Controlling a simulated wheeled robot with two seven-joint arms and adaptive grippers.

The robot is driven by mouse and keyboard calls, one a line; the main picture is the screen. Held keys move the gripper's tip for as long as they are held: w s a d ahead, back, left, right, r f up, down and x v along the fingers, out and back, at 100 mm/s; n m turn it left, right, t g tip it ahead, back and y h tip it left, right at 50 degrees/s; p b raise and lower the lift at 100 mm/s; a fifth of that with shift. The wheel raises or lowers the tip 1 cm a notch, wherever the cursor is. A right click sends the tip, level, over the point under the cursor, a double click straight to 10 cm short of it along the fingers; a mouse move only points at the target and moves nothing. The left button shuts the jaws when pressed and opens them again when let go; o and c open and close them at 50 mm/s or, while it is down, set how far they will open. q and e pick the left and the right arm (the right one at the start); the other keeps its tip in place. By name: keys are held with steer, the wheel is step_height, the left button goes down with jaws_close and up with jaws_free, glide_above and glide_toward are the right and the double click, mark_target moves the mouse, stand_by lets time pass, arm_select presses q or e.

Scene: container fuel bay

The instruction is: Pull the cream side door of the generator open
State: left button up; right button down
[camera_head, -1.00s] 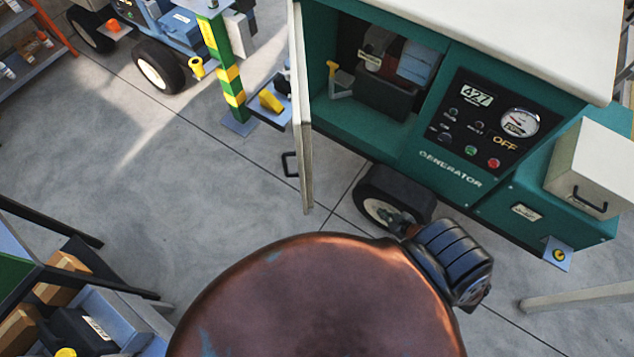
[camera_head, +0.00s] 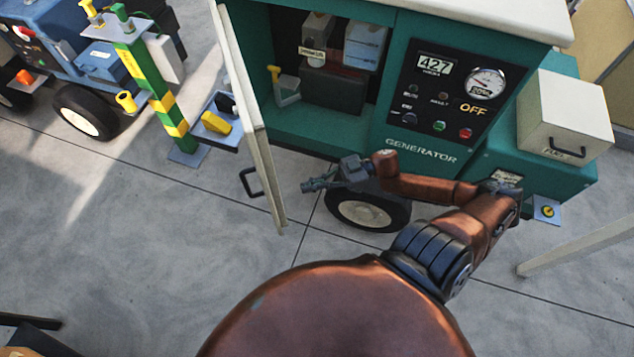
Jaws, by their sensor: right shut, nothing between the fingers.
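The cream side door (camera_head: 247,115) of the green generator (camera_head: 400,154) stands swung out at the left of the opening, seen nearly edge-on. Its black handle (camera_head: 250,183) shows on the door's left, outer side. My right gripper (camera_head: 308,186) is shut and empty, pointing left. In the picture it lies a little right of the door's lower end, on its inner side, in front of the generator's wheel; the exact gap is hard to tell. My left gripper is not in view.
The open bay shows a dark unit (camera_head: 333,88) and a yellow-handled lever (camera_head: 274,73). A green-and-yellow post (camera_head: 150,85) with a small shelf stands left of the door. A cream fuel box (camera_head: 563,113) sits at right.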

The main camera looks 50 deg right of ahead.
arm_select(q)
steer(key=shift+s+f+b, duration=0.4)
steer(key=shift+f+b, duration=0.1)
arm_select(e)
steer(key=x, duration=0.8)
steer(key=shift+a, duration=0.15)
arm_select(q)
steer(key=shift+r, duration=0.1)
arm_select(e)
steer(key=shift+w+f, duration=0.1)
